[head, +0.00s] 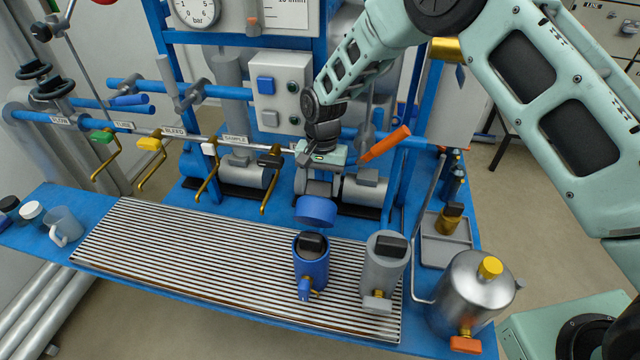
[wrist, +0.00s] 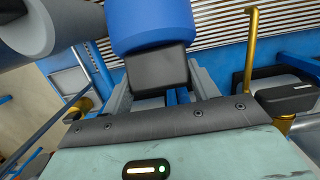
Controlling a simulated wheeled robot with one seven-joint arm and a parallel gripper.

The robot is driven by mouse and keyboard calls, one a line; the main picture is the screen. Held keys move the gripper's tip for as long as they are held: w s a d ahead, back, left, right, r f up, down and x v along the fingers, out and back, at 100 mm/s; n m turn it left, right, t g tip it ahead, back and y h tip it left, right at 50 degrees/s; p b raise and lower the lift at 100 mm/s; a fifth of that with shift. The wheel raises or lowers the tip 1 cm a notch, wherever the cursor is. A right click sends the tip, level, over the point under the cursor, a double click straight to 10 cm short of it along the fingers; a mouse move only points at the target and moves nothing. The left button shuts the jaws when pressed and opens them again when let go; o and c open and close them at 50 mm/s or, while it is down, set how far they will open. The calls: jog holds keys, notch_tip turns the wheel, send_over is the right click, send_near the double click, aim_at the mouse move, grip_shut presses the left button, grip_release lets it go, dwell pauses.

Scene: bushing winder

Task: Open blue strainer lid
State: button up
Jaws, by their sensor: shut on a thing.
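The blue strainer (head: 311,272) stands upright on the slatted grating, with a dark top inside its rim and a black block there. The blue lid (head: 314,210) is up in the air above and behind the strainer, apart from it. My gripper (head: 318,188) is above the lid, its fingers partly hard to make out in the head view. In the wrist view the blue lid (wrist: 155,28) fills the top middle, and my gripper (wrist: 160,80) is shut on its black knob (wrist: 157,70).
A grey strainer (head: 383,272) with a black knob stands just right of the blue one. A steel pot (head: 472,292) is further right. Pipes with coloured valve handles (head: 150,144) and an orange lever (head: 386,143) are close behind. The left grating (head: 180,245) is clear.

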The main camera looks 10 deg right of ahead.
jog(key=shift+w, duration=0.1)
jog(key=o, duration=1.4)
notch_tip(320, 180, up, 10)
jog(key=b, duration=0.2)
jog(key=shift+b, duration=0.35)
jog(key=shift+c, duration=0.4)
